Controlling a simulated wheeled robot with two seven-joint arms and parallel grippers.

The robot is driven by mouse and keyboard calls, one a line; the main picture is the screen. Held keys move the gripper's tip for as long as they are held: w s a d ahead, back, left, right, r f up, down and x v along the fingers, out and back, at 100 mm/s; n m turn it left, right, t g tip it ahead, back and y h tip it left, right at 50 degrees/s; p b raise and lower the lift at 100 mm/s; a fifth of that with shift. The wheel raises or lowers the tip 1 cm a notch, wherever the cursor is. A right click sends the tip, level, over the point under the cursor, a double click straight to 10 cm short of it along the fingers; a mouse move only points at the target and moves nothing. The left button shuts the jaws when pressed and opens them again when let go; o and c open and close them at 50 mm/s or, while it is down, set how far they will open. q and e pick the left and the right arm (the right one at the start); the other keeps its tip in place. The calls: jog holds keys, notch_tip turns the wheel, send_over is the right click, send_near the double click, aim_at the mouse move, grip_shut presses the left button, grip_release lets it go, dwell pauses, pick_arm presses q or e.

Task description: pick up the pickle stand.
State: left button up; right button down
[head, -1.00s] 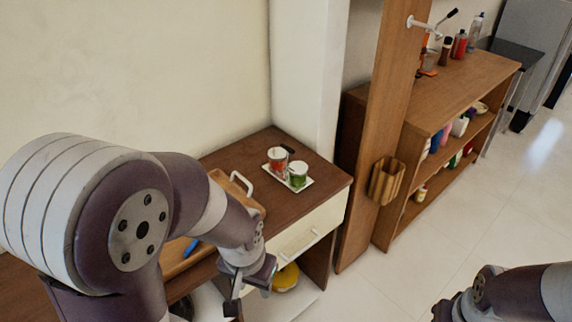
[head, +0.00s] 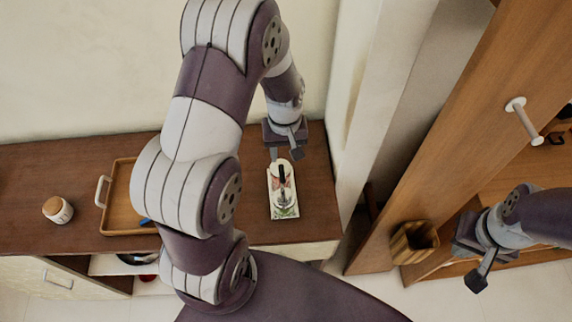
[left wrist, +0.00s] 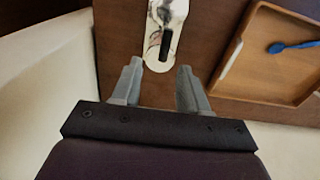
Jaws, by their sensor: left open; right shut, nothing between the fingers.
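My left gripper (head: 285,154) is open, pointing down over the far end of the stand. In the left wrist view, the stand's end lies in line with the gap between my left fingertips (left wrist: 159,68); nothing is held. My right gripper (head: 478,277) is shut and empty, well to the right, away from the counter.
A wooden tray (head: 118,212) with a light handle and a blue utensil (head: 146,222) lies left of the stand. A small lidded jar (head: 58,210) stands further left.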

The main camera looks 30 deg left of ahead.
aim_at(282, 172)
pick_arm(q)
jog(key=f, duration=0.6)
jog(key=shift+s+a+f+p, duration=0.2)
jog(key=shift+s+f+p, duration=0.1)
jog(key=shift+s+p, duration=0.1)
notch_tip(282, 172, down, 5)
jog(key=shift+w+f+p, duration=0.1)
jog(key=shift+p, duration=0.95)
jog(key=shift+a+f, duration=0.15)
grip_shut()
pick_arm(e)
jog(key=r, duration=0.3)
jog(key=shift+s+r, duration=0.3)
